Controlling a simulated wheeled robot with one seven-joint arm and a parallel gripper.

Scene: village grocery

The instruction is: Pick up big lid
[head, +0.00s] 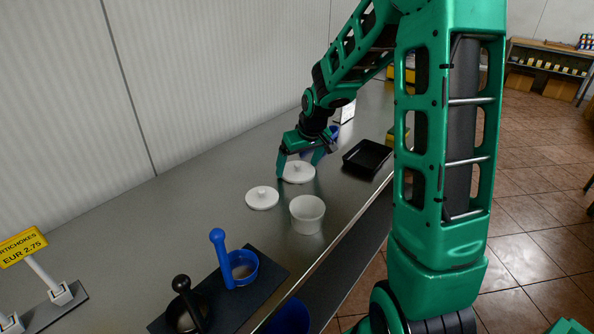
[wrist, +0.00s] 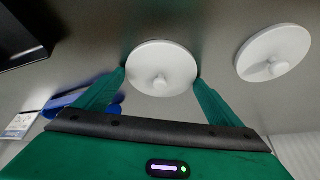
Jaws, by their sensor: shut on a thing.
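The big lid (head: 299,177) is a round white disc with a small knob, over the steel counter behind the white pot. My gripper (head: 298,169) reaches down over it from above. In the wrist view the big lid (wrist: 161,58) lies between my two green fingers (wrist: 160,77), which touch its rim on opposite sides; they are shut on it. I cannot tell whether it is clear of the counter. A second, slightly smaller white lid (head: 262,199) lies apart at the near left; it also shows at the right in the wrist view (wrist: 273,52).
A white pot (head: 307,216) stands in front of the lids. A black tray (head: 367,158) lies to the right near the counter edge. Nearer, a dark mat (head: 262,269) bears a blue mortar (head: 243,268) and a black one (head: 182,314). The wall bounds the back.

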